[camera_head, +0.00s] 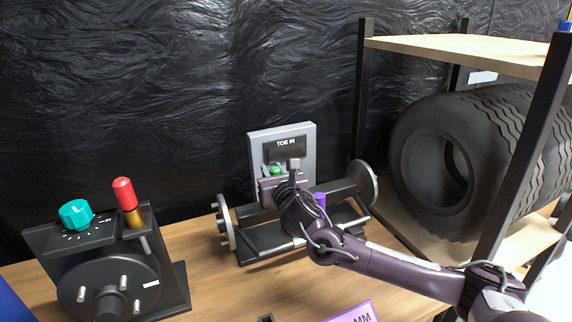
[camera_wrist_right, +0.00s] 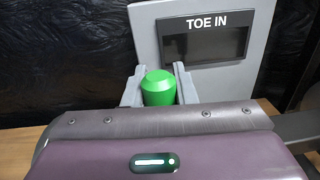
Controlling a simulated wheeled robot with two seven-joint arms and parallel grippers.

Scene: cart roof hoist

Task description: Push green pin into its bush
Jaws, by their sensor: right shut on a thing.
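The green pin (camera_head: 275,171) is in front of the grey TOE IN panel (camera_head: 309,140), below its dark display. In the right wrist view the green pin (camera_wrist_right: 158,90) shows a rounded top between two grey fingers. My right gripper (camera_head: 277,173) is shut on it; in the right wrist view the fingers (camera_wrist_right: 160,84) stand on either side of its head. The pin's lower part and its bush are hidden behind my gripper body, so I cannot tell how deep the pin sits. My left gripper is not in view.
An axle with two grey discs (camera_head: 227,222) stands under my right arm. At left is a black stand (camera_head: 168,247) with a teal knob (camera_head: 76,214) and a red-topped pin (camera_head: 123,193). A large tyre (camera_head: 430,160) lies on the right shelf. Bare table (camera_head: 215,285) shows in front.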

